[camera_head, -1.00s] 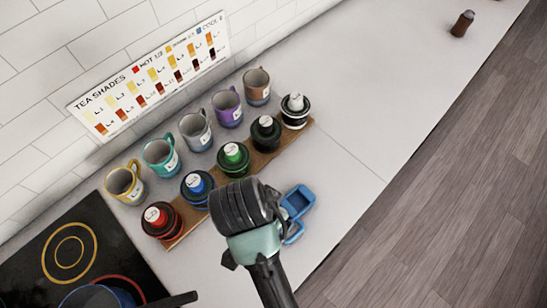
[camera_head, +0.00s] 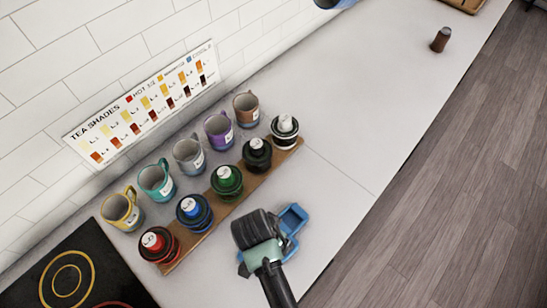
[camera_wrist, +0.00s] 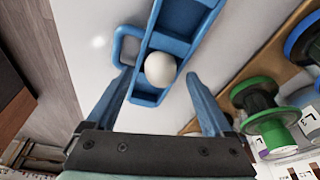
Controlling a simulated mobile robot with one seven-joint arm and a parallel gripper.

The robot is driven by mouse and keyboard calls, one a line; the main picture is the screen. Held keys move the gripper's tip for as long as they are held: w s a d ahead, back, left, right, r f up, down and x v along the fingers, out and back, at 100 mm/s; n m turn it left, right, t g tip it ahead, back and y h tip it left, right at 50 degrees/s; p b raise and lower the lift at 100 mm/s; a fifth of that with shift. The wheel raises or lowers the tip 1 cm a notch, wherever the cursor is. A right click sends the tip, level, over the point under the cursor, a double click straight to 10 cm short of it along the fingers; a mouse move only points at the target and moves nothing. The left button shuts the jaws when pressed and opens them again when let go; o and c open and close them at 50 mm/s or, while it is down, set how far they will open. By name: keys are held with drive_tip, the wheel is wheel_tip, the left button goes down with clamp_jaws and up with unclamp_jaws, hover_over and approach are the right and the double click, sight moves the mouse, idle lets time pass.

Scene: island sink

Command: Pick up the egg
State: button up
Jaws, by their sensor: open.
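A white egg (camera_wrist: 160,69) sits in a compartment of a blue holder (camera_wrist: 180,47) in the wrist view. In the head view the blue holder (camera_head: 293,219) shows beside my arm on the counter; the egg is hidden there. My gripper (camera_wrist: 158,100) is open, with one blue finger on each side of the egg and the holder. The fingers appear apart from the egg. In the head view my wrist covers the fingers.
A wooden board (camera_head: 211,228) with several coloured lidded jars stands left of the holder. Several mugs (camera_head: 188,155) line the wall behind it. A stove (camera_head: 75,275) lies at the lower left. The counter to the right (camera_head: 345,135) is mostly clear.

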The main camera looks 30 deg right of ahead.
drive_tip(key=shift+f, duration=0.25)
drive_tip(key=c, duration=0.9)
drive_tip(key=shift+o, duration=0.2)
drive_tip(key=shift+r, duration=0.1)
